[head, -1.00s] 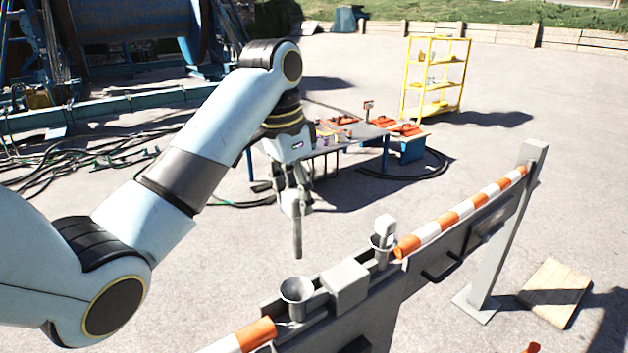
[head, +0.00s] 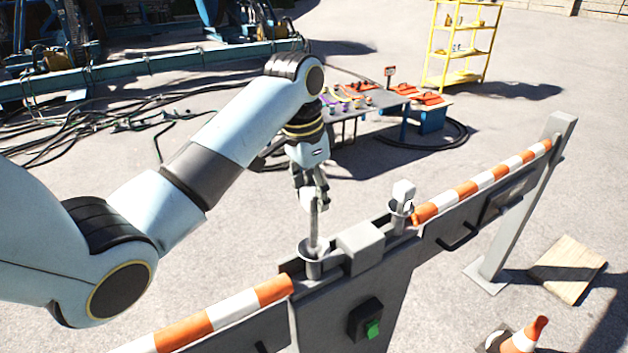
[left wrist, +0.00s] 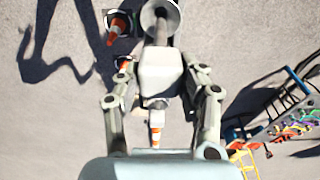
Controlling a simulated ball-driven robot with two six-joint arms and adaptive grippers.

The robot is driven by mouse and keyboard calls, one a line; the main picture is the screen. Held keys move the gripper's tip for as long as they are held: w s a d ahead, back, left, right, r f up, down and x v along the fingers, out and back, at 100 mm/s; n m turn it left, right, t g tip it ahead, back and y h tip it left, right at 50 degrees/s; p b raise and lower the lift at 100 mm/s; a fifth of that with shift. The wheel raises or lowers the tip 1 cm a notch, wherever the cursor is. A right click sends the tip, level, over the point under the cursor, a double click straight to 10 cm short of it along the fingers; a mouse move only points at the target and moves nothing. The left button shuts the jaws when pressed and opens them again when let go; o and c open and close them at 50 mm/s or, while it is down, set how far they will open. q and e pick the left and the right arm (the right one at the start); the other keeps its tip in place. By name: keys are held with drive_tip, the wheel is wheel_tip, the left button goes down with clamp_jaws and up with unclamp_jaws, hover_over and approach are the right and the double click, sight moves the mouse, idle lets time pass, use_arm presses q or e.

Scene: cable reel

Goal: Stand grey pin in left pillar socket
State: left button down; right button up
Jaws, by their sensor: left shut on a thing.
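My left gripper (head: 312,193) is shut on the grey pin (head: 314,228) and holds it upright. The pin's lower end is at the mouth of the left pillar socket (head: 312,262), a grey funnel-topped cup on the pillar. The rim hides the tip, so I cannot tell how deep it sits. In the left wrist view the pin's block-shaped head (left wrist: 160,75) is between my fingers, and its shaft points into the round funnel (left wrist: 174,8). My right gripper is not in view.
A second block-headed pin (head: 403,190) stands in the right socket (head: 398,222). A grey block (head: 360,248) sits between the sockets. Orange-and-white barrier rails (head: 485,180) run along both sides. A green button (head: 372,329) is on the pillar front. A tool table (head: 365,105) stands behind.

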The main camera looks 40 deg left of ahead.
sight(314, 211)
use_arm(q)
drive_tip(key=shift+f+b, duration=0.5)
drive_tip(key=shift+f, duration=2.2)
drive_tip(key=c, duration=0.7)
unclamp_jaws()
drive_tip(key=shift+r, duration=0.15)
drive_tip(key=r, duration=0.4)
drive_tip(key=s+r, duration=0.1)
drive_tip(key=r, duration=0.2)
drive_tip(key=shift+a+r, duration=0.1)
drive_tip(key=shift+a, duration=0.1)
